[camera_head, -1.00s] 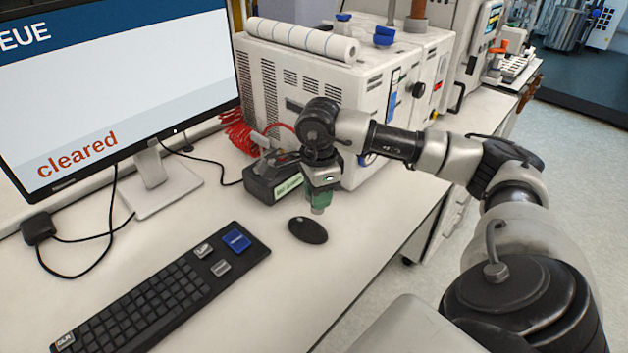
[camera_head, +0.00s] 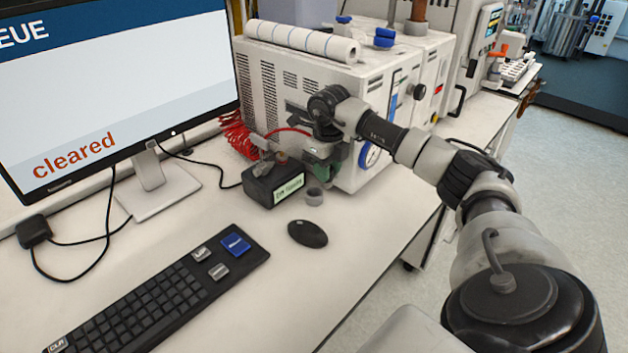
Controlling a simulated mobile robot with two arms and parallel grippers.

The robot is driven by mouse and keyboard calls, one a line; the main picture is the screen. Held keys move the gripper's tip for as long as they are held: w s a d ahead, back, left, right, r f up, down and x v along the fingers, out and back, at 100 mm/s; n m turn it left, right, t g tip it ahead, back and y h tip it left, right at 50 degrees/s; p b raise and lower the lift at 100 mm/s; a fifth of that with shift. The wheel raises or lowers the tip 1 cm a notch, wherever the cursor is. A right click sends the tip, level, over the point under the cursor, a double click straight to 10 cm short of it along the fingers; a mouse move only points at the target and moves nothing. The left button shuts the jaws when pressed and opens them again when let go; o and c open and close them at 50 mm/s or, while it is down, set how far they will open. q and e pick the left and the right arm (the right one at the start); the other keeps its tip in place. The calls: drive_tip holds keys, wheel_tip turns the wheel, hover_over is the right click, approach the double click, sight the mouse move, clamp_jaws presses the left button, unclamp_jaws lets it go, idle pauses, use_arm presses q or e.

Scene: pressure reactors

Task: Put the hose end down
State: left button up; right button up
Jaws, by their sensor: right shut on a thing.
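The red coiled hose (camera_head: 234,137) lies between the monitor and the white cabinet, and a red length of it arcs to the right towards my right gripper. My right gripper (camera_head: 322,165) is low over the bench in front of the white cabinet, shut on the hose end, which is mostly hidden by the fingers. A green part shows at the fingers. A small grey ring-shaped piece (camera_head: 314,196) shows just below; I cannot tell whether it touches the hose end. My left gripper is not in view.
A black box with a green-lettered display (camera_head: 270,184) stands just left of the gripper. A black mouse (camera_head: 307,233) and a keyboard (camera_head: 170,300) lie in front. The white cabinet (camera_head: 290,75) stands behind. The bench right of the mouse is clear.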

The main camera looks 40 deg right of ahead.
drive_tip(key=w, duration=0.1)
drive_tip(key=w+f, duration=0.2)
drive_tip(key=w, duration=0.1)
drive_tip(key=shift+a+f, duration=0.2)
drive_tip(key=shift+a, duration=0.15)
wheel_tip(320, 180, down, 4)
drive_tip(key=shift+r+p, duration=0.2)
drive_tip(key=shift+p, duration=0.4)
drive_tip(key=shift+f, duration=0.25)
drive_tip(key=o, duration=1)
drive_tip(key=shift+f, duration=0.1)
drive_tip(key=shift+o, duration=0.2)
drive_tip(key=shift+r, duration=0.3)
wheel_tip(320, 180, up, 12)
drive_tip(key=b, duration=0.1)
drive_tip(key=shift+f+b, duration=0.15)
drive_tip(key=shift+b, duration=0.2)
